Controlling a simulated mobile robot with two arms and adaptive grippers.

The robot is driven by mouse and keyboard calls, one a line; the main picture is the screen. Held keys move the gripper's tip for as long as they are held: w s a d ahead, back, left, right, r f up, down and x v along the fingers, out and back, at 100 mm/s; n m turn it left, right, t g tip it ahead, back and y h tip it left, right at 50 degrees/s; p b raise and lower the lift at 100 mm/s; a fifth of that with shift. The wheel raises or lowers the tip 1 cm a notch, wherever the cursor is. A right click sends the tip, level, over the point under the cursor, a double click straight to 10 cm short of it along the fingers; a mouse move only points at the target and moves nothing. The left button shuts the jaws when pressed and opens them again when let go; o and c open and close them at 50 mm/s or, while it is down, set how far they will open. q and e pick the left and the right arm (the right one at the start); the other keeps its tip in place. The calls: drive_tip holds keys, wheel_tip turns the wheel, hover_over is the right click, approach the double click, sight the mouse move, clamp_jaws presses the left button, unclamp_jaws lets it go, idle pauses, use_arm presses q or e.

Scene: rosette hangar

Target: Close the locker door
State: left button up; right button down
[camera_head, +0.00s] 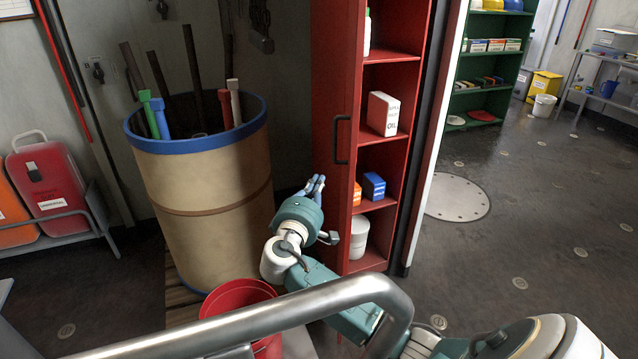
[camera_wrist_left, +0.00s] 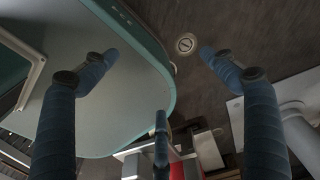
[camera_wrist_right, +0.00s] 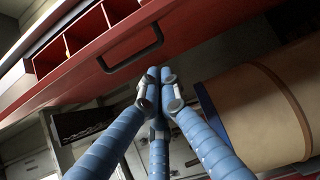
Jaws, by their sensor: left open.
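The red locker (camera_head: 397,145) stands in the middle of the head view with its shelves exposed. Its red door (camera_head: 330,75) stands open at the left of the shelves and carries a black handle (camera_head: 341,140). My right gripper (camera_head: 318,186) is beside the door's left face, below the handle. In the right wrist view its three blue fingers (camera_wrist_right: 158,76) meet at the tips with nothing between them, and the handle (camera_wrist_right: 130,48) lies just past them, apparently apart. My left gripper (camera_wrist_left: 158,62) is open and empty, seen only in its wrist view.
A large tan barrel (camera_head: 205,165) holding rods stands left of the door. A red bucket (camera_head: 240,300) stands in front of it. A metal rail (camera_head: 290,300) crosses the foreground. Boxes and containers sit on the locker shelves. Open floor (camera_head: 540,200) lies to the right.

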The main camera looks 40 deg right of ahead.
sight(340, 163)
drive_tip(key=w+d+p, duration=0.2)
drive_tip(key=d+p, duration=0.1)
drive_tip(key=d, duration=0.6)
drive_tip(key=shift+f, duration=0.15)
drive_tip(key=shift+d, duration=0.1)
